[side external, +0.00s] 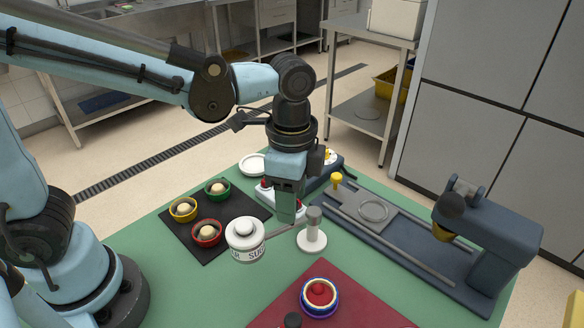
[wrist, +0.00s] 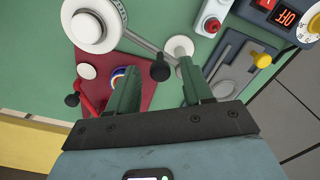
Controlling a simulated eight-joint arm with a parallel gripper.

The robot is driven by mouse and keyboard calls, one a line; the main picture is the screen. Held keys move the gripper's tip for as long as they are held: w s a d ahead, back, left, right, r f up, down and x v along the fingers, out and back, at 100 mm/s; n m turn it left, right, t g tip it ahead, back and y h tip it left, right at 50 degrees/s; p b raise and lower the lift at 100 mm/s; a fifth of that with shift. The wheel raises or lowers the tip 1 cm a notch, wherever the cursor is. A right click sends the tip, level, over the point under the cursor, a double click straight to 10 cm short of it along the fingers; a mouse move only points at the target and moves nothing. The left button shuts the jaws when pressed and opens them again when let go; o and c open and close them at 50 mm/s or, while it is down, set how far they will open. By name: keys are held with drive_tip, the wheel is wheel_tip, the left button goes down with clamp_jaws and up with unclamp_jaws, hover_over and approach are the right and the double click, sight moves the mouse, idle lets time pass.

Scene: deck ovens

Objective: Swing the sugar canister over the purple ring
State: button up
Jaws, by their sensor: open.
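The sugar canister (side external: 247,242) is white with a round lid and lettering on its side. A grey bar joins it to a white post (side external: 312,240) with a grey top; canister (wrist: 92,24) and post (wrist: 178,47) also show in the wrist view. No separate purple ring is clear; a round piece with a blue-purple rim (side external: 306,300) and a red centre sits on a red mat (side external: 350,305), in front of and to the right of the canister. My gripper (side external: 288,218) is open and empty, behind the bar between canister and post. In the wrist view its green fingers (wrist: 157,70) are apart.
A black tray (side external: 185,240) with red, yellow and green bowls lies at left. A long dark slide fixture (side external: 400,235) with a grey plate fills the right. Black knobs (wrist: 160,72) stand near the red mat. Green table is bare between canister and mat.

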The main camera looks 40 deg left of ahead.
clamp_jaws()
idle(0.3)
drive_tip(key=shift+d, duration=0.1)
drive_tip(key=shift+w+d+n, duration=0.2)
drive_tip(key=shift+d+n, duration=0.55)
drive_tip(key=shift+n, duration=1.3)
drive_tip(key=shift+w+d+n, duration=0.2)
drive_tip(key=shift+d+n, duration=0.5)
drive_tip(key=shift+n, duration=1.4)
drive_tip(key=shift+w+d+n, duration=0.2)
drive_tip(key=shift+d+n, duration=0.55)
drive_tip(key=shift+n, duration=1.3)
unclamp_jaws()
